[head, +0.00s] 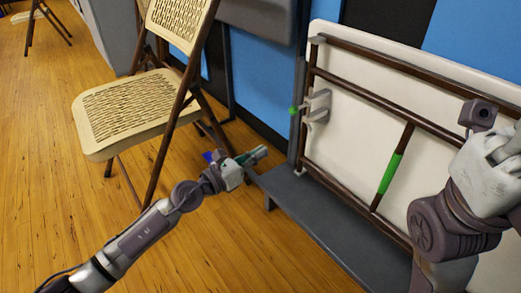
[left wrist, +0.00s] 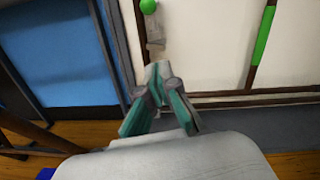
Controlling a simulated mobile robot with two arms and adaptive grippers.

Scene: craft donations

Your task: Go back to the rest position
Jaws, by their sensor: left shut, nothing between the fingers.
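My left gripper (head: 258,154) is shut and empty in the head view, held out over the floor between a folding chair and a grey platform. In the left wrist view its fingertips (left wrist: 157,70) meet with nothing between them. My right arm comes up at the right edge of the head view. Only part of my right gripper (head: 498,152) shows there, and its fingertips cannot be made out.
A tan folding chair (head: 140,107) stands left of my left gripper. A grey platform (head: 310,213) carries an upright white folded table (head: 350,118) with brown rails and a green band, close to both arms. Wooden floor (head: 50,150) is clear at left.

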